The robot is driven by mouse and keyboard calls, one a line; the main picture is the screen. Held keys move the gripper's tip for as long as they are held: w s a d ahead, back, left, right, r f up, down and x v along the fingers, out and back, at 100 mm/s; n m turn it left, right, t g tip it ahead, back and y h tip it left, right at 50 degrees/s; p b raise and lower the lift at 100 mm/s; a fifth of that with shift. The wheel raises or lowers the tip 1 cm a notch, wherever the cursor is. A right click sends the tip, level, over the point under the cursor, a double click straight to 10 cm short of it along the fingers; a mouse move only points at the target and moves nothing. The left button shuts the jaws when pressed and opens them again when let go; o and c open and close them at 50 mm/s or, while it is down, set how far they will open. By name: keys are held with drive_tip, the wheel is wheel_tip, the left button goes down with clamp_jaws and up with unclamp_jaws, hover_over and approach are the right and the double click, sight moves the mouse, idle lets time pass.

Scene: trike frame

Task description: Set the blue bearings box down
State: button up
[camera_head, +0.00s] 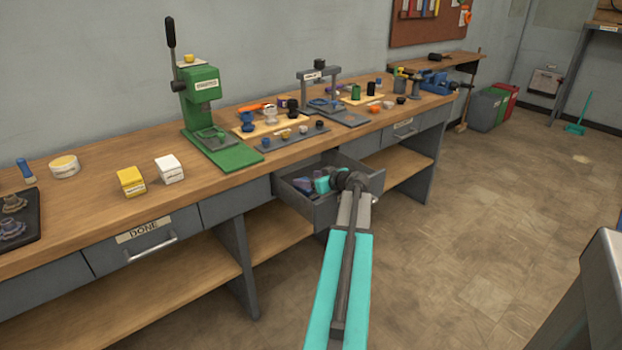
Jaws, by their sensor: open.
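My arm reaches from the bottom of the picture to an open grey drawer (318,214) under the workbench. My gripper (312,184) is at its far end, low in the drawer opening. It is small, and partly hidden by my own wrist; it is open. A small bluish box (302,184) lies in the drawer right beside the gripper. I cannot tell whether it touches the fingers or which label it bears. A yellow box (131,181) and a white box (169,169) stand on the bench top at the left.
A green press (202,110) stands on the bench behind the drawer. Right of it are trays of small parts and a grey press stand (320,90). A drawer marked DONE (148,240) is shut. Bare bench top (100,215) lies around the two boxes.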

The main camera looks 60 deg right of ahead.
drive_tip(key=shift+r+p, duration=0.55)
drive_tip(key=shift+p, duration=0.05)
drive_tip(key=b+v, duration=0.1)
drive_tip(key=v, duration=1.1)
